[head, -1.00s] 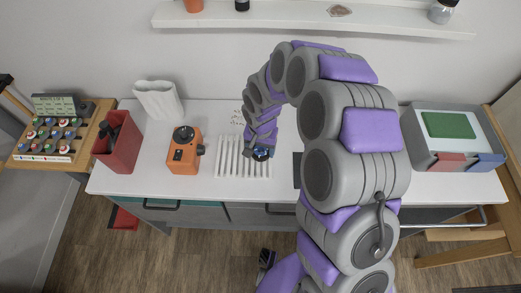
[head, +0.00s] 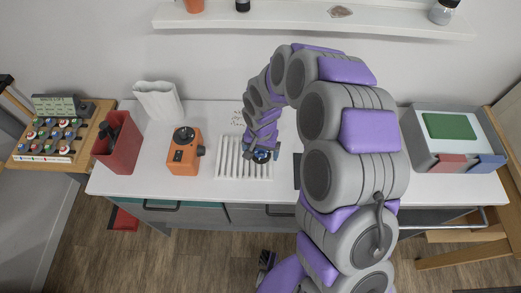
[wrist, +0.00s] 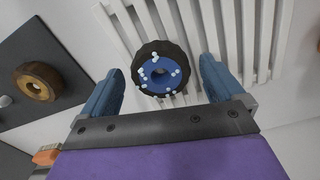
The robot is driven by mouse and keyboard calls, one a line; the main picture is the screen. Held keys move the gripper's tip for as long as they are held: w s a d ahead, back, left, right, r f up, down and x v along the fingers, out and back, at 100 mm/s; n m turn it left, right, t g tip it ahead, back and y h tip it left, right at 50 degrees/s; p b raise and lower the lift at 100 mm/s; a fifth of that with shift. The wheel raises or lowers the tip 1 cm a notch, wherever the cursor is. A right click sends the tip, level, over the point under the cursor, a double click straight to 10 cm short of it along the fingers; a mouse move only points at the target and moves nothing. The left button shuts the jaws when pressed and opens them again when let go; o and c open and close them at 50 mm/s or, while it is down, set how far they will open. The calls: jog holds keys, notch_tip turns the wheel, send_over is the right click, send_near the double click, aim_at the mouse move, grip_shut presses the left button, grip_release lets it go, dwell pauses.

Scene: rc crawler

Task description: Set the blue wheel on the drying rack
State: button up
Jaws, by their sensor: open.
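The blue wheel (wrist: 160,73) has a dark tyre, a blue hub and pale droplets on its face. In the wrist view it lies flat over the white slats of the drying rack (wrist: 252,35), between my fingers. My gripper (head: 262,153) is open, with one finger on each side of the wheel and a visible gap to each. In the head view the gripper is over the right part of the rack (head: 228,160) and mostly covers the wheel.
A wheel with a tan hub (wrist: 36,82) sits on a dark panel left of the rack in the wrist view. An orange device (head: 184,158) and a red bin (head: 118,150) stand left of the rack. A grey case (head: 455,140) stands at the right.

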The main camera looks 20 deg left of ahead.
notch_tip(320, 180, up, 12)
jog(key=p, duration=0.2)
jog(key=s+d+r, duration=0.5)
jog(key=d, duration=0.4)
jog(key=s+d+r, duration=0.4)
jog(key=d+r, duration=0.2)
jog(key=d, duration=0.2)
jog(key=s+d+r+g, duration=0.1)
jog(key=s+d, duration=0.4)
jog(key=s, duration=0.3)
jog(key=s+d+r, duration=0.2)
jog(key=s+d, duration=0.2)
jog(key=s, duration=0.5)
jog(key=shift+s+d+g, duration=0.3)
jog(key=shift+d+g, duration=0.05)
jog(key=shift+g, duration=0.05)
